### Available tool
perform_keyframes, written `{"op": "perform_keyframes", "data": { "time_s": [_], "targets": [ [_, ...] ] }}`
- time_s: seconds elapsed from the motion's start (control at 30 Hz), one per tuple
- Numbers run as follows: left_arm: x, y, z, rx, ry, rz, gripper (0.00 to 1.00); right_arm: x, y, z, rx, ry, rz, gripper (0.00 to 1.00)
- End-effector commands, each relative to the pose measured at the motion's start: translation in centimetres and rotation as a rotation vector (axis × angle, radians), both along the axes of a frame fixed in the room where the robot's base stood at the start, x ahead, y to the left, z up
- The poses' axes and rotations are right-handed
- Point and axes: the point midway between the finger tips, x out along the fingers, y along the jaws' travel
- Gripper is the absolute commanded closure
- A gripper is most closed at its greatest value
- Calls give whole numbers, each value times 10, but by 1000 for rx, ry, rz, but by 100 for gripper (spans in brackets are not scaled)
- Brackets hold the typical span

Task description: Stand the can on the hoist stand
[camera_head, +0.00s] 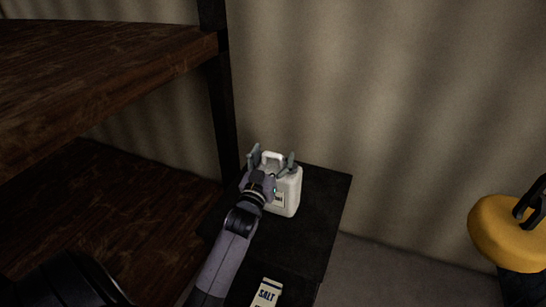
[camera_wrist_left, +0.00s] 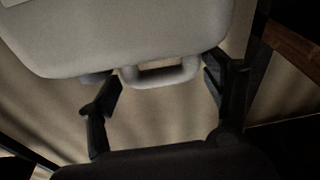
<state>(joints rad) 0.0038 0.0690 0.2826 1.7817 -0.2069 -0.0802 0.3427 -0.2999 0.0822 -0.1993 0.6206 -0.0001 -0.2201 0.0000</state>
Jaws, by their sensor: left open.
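The white can (camera_head: 289,192) stands upright on a dark stand top (camera_head: 325,198), with its handle (camera_head: 272,157) at the top. My left gripper (camera_head: 272,160) is open at the can's top, with one finger on each side of the handle. In the left wrist view, the can (camera_wrist_left: 120,35) fills the upper part and its handle (camera_wrist_left: 165,75) lies between the spread fingers of the left gripper (camera_wrist_left: 162,90). A gap shows between the handle and the right finger; whether the left finger touches the can is unclear. My right gripper is not in view.
Wooden shelves (camera_head: 100,75) with a dark post (camera_head: 222,110) are on the left. A yellow rounded object (camera_head: 492,232) stands at the right. A pale wall is behind.

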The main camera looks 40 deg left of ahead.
Motion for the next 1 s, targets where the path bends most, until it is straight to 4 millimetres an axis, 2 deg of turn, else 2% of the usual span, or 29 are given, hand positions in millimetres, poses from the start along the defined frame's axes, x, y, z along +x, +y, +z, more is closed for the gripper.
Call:
{"op": "perform_keyframes", "data": {
  "time_s": [0.17, 0.27, 0.7, 0.83, 1.0],
  "targets": [
    [-1, 0, 1, 0, 1, 0, 27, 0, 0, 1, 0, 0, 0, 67],
    [-11, -4, -2, -1, 2, 0, 27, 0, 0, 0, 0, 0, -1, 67],
    [-93, -28, -16, -1, 3, 0, 27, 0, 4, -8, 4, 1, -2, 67],
    [-107, -32, -17, -1, 2, 0, 27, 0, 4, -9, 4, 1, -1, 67],
    [-114, -34, -17, 0, 1, 0, 27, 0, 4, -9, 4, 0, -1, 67]
  ]
}}
